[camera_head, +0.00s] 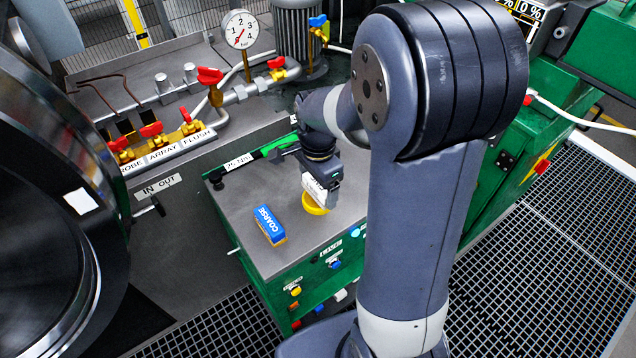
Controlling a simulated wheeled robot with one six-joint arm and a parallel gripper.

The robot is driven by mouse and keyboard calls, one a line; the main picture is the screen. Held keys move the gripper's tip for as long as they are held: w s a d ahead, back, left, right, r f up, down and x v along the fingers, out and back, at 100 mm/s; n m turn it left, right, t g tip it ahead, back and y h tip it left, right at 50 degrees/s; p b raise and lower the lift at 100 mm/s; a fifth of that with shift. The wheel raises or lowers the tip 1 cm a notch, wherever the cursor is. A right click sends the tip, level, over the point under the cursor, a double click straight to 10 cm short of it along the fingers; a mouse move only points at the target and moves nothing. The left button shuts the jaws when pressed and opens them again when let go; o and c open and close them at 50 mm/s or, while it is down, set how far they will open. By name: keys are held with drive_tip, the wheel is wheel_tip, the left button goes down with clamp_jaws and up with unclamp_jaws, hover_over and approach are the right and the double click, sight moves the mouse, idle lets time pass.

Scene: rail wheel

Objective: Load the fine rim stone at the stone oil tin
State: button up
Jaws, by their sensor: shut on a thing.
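My gripper (322,176) points down over the green cabinet's grey top and is shut. A pale block with small dark marks (315,190) shows at its jaws and appears to be the fine rim stone; its lettering is too small to read. A round yellow thing (315,209), apparently the stone oil tin, sits directly below the block. The block hides part of it, and I cannot tell whether they touch. A blue stone marked COARSE (269,224), with a yellowish lower edge, lies to the left of the tin.
A torque wrench marked 75 Nm (245,158) lies along the cabinet top's back edge. Valves with red handles (150,130) and a pressure gauge (240,32) stand behind at the left. A large dark wheel (45,200) fills the left side. The cabinet top's front is clear.

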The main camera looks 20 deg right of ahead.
drive_tip(key=shift+f+b, duration=0.3)
drive_tip(key=shift+f, duration=0.3)
idle(1.2)
wheel_tip(320, 180, up, 7)
drive_tip(key=p, duration=0.6)
drive_tip(key=shift+r, duration=0.1)
idle(0.8)
drive_tip(key=shift+w+f+n, duration=0.3)
drive_tip(key=shift+w+n, duration=0.15)
drive_tip(key=shift+n, duration=0.15)
drive_tip(key=w+f+n, duration=0.1)
drive_tip(key=w+n, duration=0.1)
drive_tip(key=n, duration=0.1)
drive_tip(key=w+f+n, duration=0.2)
drive_tip(key=n, duration=0.2)
drive_tip(key=w+f+n, duration=0.1)
drive_tip(key=w+n, duration=0.2)
drive_tip(key=shift+f+n, duration=0.25)
drive_tip(key=shift+n, duration=0.05)
drive_tip(key=shift+w+f+n, duration=0.65)
drive_tip(key=shift+w+n, duration=0.15)
drive_tip(key=shift+n, duration=0.5)
